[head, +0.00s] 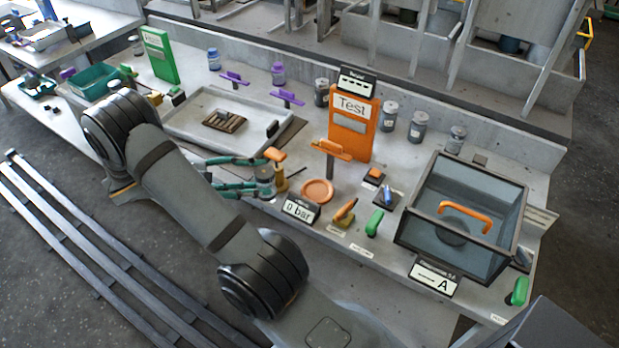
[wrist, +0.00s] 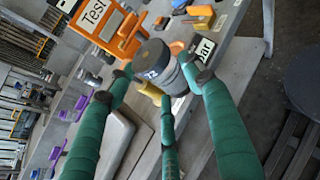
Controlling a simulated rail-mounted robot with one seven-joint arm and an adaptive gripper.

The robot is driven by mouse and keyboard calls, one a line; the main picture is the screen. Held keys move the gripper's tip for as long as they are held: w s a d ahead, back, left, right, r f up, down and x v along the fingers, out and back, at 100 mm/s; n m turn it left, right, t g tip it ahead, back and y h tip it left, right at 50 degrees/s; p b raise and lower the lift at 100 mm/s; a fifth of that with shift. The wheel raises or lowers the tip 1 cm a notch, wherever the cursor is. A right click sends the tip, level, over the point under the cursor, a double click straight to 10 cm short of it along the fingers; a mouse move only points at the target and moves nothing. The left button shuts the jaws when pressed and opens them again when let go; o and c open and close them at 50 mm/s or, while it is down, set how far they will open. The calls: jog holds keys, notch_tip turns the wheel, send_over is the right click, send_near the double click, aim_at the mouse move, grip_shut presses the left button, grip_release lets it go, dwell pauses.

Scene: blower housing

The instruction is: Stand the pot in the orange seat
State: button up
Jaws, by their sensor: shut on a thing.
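The pot (head: 264,181) is a small grey cylinder with a darker lid. In the wrist view the pot (wrist: 160,68) fills the space between the green fingers and looks tilted in that picture. My gripper (head: 265,174) is shut around its side; its fingers also show in the wrist view (wrist: 165,82). I cannot tell whether the pot's base is clear of the bench. The orange seat (head: 317,191) is a shallow round dish just right of the pot in the head view, and it looks empty.
The "0 bar" sign (head: 300,209) is in front of the seat. An orange Test panel (head: 352,137) and orange-topped stand (head: 331,151) are behind. A glass-walled box (head: 420,209) stands right.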

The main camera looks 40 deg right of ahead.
jog(key=x, duration=0.5)
jog(key=r+p+x, duration=0.1)
jog(key=x, duration=0.3)
jog(key=d+r+x, duration=0.1)
jog(key=x, duration=0.4)
jog(key=shift+d, duration=0.3)
jog(key=shift+s, duration=0.1)
jog(key=shift+f, duration=0.6)
jog(key=o, duration=1.4)
